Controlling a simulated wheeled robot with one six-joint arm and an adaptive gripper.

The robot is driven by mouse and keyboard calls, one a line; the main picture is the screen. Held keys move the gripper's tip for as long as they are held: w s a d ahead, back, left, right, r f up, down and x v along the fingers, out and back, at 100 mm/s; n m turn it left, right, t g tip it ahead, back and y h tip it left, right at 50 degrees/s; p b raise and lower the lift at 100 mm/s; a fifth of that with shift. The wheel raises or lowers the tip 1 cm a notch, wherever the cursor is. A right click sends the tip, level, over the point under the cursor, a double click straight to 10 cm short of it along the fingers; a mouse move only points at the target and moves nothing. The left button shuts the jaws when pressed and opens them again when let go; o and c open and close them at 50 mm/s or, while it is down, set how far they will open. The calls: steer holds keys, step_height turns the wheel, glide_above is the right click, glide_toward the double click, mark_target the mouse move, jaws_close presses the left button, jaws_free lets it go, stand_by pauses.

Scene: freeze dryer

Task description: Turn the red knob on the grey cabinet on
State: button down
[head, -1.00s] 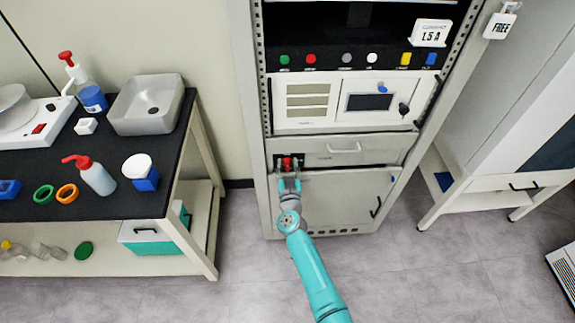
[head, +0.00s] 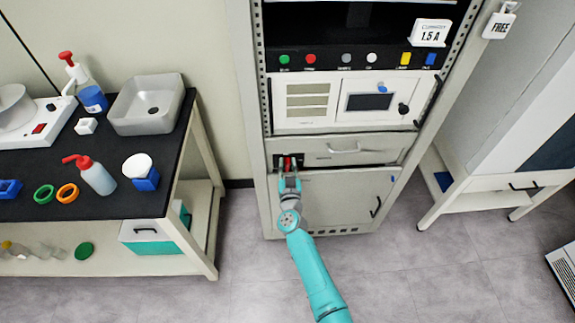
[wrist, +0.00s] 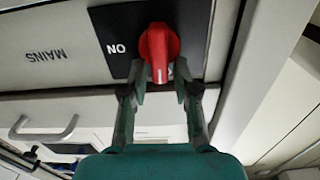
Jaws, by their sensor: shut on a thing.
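The grey cabinet (head: 257,203) stands in the middle of the head view. Its red knob (head: 289,160) sits on a small black panel left of a drawer-like front. In the wrist view the red knob (wrist: 158,50) is on a black plate (wrist: 117,30) printed "ON", with "MAINS" beside it; the lettering appears upside down. The knob's ridge points towards my gripper. My gripper (head: 289,170) reaches the knob from the front. In the wrist view its two fingertips (wrist: 160,74) are at either side of the knob's ridge and shut on it. Part of the plate is hidden behind the knob.
A black-topped bench (head: 110,195) with bottles, rings and a metal basin (head: 150,103) stands left. A white cabinet on a stand (head: 480,200) is at the right. The cabinet has a row of coloured buttons above. Grey floor (head: 420,270) is clear in front.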

steer(key=m, duration=0.4)
steer(key=shift+w+d+m, duration=0.1)
steer(key=shift+d+m, duration=0.2)
steer(key=shift+d, duration=0.1)
steer(key=m, duration=0.4)
steer(key=shift+d+f+m, duration=0.15)
steer(key=shift+d+m, duration=0.15)
steer(key=shift+d, duration=0.05)
steer(key=shift+w+d+f+m, duration=0.1)
steer(key=shift+f+m, duration=0.1)
steer(key=shift+m, duration=1.15)
steer(key=shift+s+d+f+m, duration=0.1)
steer(key=shift+f+m, duration=0.1)
steer(key=shift+m, duration=1.2)
steer(key=shift+w+d+f+m, duration=0.1)
steer(key=shift+f+m, duration=0.1)
steer(key=shift+m, duration=1.15)
steer(key=c, duration=1.1)
jaws_free()
steer(key=shift+f, duration=0.1)
steer(key=shift+a, duration=0.1)
steer(key=shift+f, duration=0.15)
steer(key=shift+s, duration=0.2)
